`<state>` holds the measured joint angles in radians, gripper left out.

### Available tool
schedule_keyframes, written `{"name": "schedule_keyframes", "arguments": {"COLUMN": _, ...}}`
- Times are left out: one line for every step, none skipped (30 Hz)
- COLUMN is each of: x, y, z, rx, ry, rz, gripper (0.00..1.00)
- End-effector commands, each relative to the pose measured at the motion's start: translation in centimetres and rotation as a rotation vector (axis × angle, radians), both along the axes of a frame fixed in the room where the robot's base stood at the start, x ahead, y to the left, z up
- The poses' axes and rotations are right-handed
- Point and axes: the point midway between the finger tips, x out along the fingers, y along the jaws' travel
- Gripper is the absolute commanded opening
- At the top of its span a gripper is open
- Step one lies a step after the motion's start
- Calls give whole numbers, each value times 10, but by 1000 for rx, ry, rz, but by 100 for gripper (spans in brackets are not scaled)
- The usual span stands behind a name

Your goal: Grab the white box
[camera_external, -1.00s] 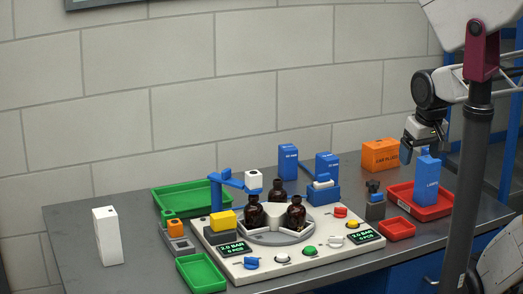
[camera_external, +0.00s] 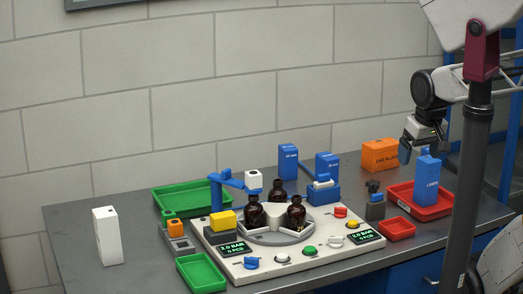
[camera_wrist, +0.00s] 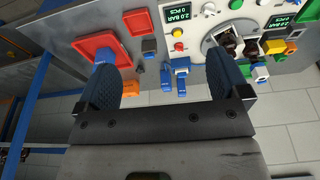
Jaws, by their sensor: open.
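The white box (camera_external: 107,236) is tall and stands upright at the left end of the grey table. My gripper (camera_external: 424,147) is at the far right of the table, above the blue labelled box (camera_external: 427,180) that stands in the red tray (camera_external: 403,198). The gripper is far from the white box. In the wrist view my gripper (camera_wrist: 166,84) has its two dark blue fingers spread wide with nothing between them. I cannot make out the tall white box in the wrist view.
A white panel (camera_external: 238,268) with amber bottles (camera_external: 296,213), knobs and displays fills the middle. Green trays (camera_external: 201,272) lie between it and the white box. Blue boxes (camera_external: 288,162) and an orange box (camera_external: 380,154) stand at the back. Bare table surrounds the white box.

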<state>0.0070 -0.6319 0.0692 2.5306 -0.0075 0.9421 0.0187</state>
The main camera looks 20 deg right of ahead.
Motion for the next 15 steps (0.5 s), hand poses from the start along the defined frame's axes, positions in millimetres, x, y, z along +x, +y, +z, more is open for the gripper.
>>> {"name": "schedule_keyframes", "arguments": {"x": 2, "y": 1, "z": 0, "rx": 4, "ry": 2, "rz": -1, "gripper": 94}}
{"name": "schedule_keyframes", "arguments": {"x": 3, "y": 2, "z": 0, "rx": 9, "ry": 3, "rz": -3, "gripper": 94}}
{"name": "schedule_keyframes", "arguments": {"x": 6, "y": 4, "z": 1, "rx": 16, "ry": 5, "rz": -8, "gripper": 94}}
{"name": "schedule_keyframes", "arguments": {"x": 8, "y": 6, "z": 1, "rx": 24, "ry": 6, "rz": -11, "gripper": 94}}
{"name": "schedule_keyframes", "arguments": {"x": 10, "y": 8, "z": 2, "rx": 33, "ry": 8, "rz": -15, "gripper": 94}}
{"name": "schedule_keyframes", "arguments": {"x": 15, "y": 12, "z": 2, "rx": 46, "ry": 13, "rz": -21, "gripper": 94}}
{"name": "schedule_keyframes", "arguments": {"x": 18, "y": 15, "z": 2, "rx": 59, "ry": 17, "rz": -26, "gripper": 94}}
{"name": "schedule_keyframes", "arguments": {"x": 22, "y": 19, "z": 3, "rx": 72, "ry": 21, "rz": -33, "gripper": 94}}
{"name": "schedule_keyframes", "arguments": {"x": 28, "y": 24, "z": 4, "rx": 93, "ry": 27, "rz": -43, "gripper": 94}}
{"name": "schedule_keyframes", "arguments": {"x": 33, "y": 28, "z": 4, "rx": 108, "ry": 31, "rz": -52, "gripper": 94}}
{"name": "schedule_keyframes", "arguments": {"x": 38, "y": 33, "z": 5, "rx": 126, "ry": 38, "rz": -61, "gripper": 94}}
{"name": "schedule_keyframes", "arguments": {"x": 46, "y": 40, "z": 6, "rx": 150, "ry": 45, "rz": -72, "gripper": 94}}
{"name": "schedule_keyframes", "arguments": {"x": 52, "y": 45, "z": 7, "rx": 170, "ry": 52, "rz": -83, "gripper": 94}}
{"name": "schedule_keyframes", "arguments": {"x": 58, "y": 51, "z": 7, "rx": 189, "ry": 61, "rz": -95, "gripper": 94}}
{"name": "schedule_keyframes", "arguments": {"x": 66, "y": 59, "z": 8, "rx": 215, "ry": 70, "rz": -109, "gripper": 94}}
